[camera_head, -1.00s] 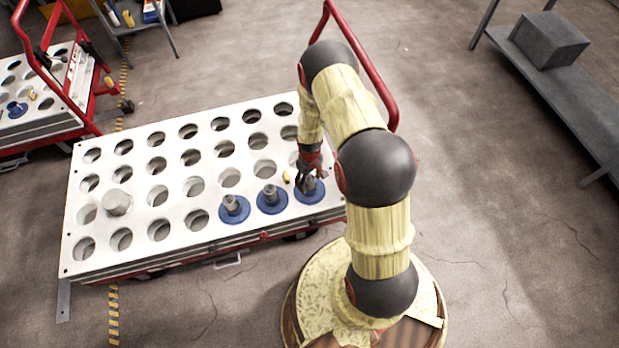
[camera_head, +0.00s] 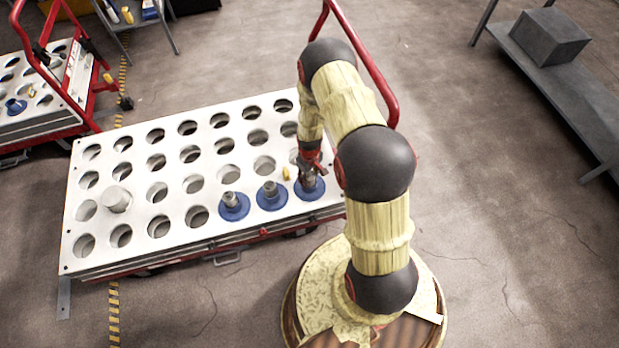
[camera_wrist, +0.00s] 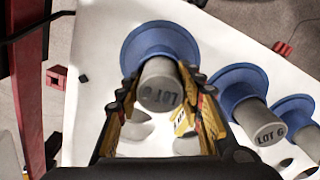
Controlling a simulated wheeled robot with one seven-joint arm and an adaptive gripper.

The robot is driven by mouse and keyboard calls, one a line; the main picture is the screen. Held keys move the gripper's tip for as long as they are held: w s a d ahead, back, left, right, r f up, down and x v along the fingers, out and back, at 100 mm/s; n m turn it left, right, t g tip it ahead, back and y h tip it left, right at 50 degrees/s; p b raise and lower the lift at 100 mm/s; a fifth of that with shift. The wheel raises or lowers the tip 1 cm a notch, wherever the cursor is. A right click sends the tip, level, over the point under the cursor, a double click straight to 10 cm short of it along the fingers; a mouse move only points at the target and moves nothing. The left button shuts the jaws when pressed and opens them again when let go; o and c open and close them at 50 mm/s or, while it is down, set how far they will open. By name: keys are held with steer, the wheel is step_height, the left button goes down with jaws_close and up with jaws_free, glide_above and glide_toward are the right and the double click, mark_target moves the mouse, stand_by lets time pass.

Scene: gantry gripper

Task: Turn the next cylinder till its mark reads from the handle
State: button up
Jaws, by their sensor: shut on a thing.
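My gripper (camera_head: 312,168) is shut on the grey cylinder (camera_wrist: 160,82) standing in a blue flanged ring (camera_wrist: 150,40) at the cart's right end. In the wrist view its two fingers (camera_wrist: 163,98) lie on either side of the cylinder. In the wrist view the neighbouring cylinder (camera_wrist: 258,122) reads LOT 6 nearly upright. The cart's red handle (camera_head: 383,85) rises at the right end.
The white cart top (camera_head: 140,245) has rows of mostly empty round holes. A pale cylinder (camera_head: 117,199) stands at its left. A small yellow piece (camera_head: 286,173) is near the rings. A second cart (camera_head: 45,115) and a grey shelf (camera_head: 560,90) stand apart.

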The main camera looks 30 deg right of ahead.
steer(key=c, duration=0.6)
jaws_close()
steer(key=shift+r, duration=0.15)
steer(key=shift+n, duration=1.5)
steer(key=shift+n, duration=1.5)
